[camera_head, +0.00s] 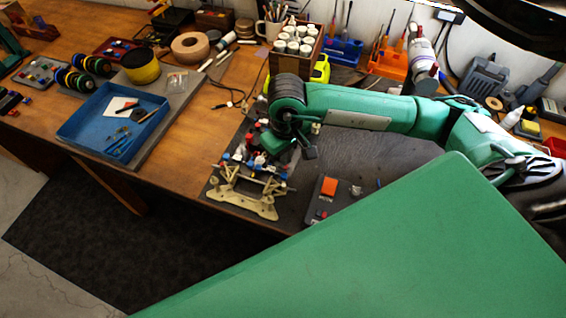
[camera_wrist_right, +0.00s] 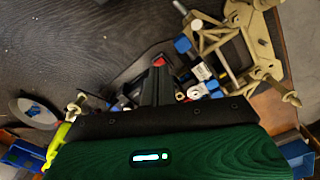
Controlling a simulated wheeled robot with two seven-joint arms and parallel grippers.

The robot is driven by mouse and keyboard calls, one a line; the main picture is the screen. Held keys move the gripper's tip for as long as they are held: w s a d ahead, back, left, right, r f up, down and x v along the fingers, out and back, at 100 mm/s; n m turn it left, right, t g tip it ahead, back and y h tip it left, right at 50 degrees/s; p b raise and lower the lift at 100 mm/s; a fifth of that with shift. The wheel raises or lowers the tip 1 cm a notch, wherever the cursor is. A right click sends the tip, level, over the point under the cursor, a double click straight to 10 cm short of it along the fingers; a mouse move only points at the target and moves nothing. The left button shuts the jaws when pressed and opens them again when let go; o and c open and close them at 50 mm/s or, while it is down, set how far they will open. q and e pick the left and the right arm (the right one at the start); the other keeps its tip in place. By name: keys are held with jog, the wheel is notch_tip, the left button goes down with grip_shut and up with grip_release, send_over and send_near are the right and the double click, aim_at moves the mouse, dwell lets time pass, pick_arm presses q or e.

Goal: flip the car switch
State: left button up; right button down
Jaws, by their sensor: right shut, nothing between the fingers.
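The RC car chassis (camera_head: 243,201) lies on a dark mat in the middle of the bench, with tan suspension arms and blue, white and red parts. Its tan frame shows at upper right in the right wrist view (camera_wrist_right: 236,40). My right gripper (camera_wrist_right: 159,66) is shut and empty, its dark fingers with a red tip beside the chassis's small connectors. In the head view my green wrist (camera_head: 275,143) hangs over the chassis's back part and hides some of it. I cannot make out the car's switch. My left gripper is not in view.
A dark control box (camera_head: 329,195) with an orange button stands right of the chassis. A blue tray (camera_head: 72,131) lies at left. A wooden box of white bottles (camera_head: 281,64) and tool racks line the back. The mat is bare right of my wrist.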

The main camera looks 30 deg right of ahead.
jog(key=shift+r+p, duration=0.45)
jog(key=shift+r, duration=2.05)
